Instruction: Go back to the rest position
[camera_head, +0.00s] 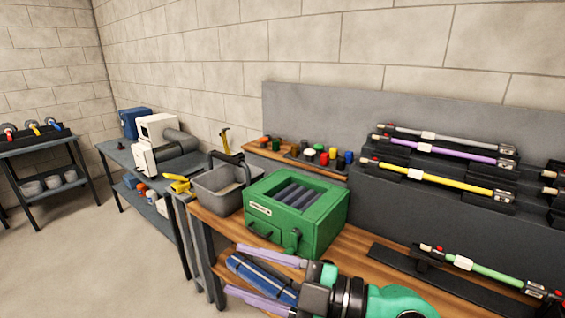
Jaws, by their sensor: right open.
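My right gripper (235,269) is low in the middle of the head view, over the front edge of the wooden bench (354,246). Its two pale purple fingers point left and are spread apart. A dark blue item (262,277) shows between the fingers; I cannot tell whether it lies below them or touches them. The green box (314,238) with dark slots stands on the bench just behind the gripper. My left gripper is not in view.
A grey bin (211,193) stands left of the green box. Duct brushes with grey, purple (450,152) and yellow (435,178) rods lie on a dark stepped rack. A green rod (485,272) lies at the right front. The floor at the left (80,260) is clear.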

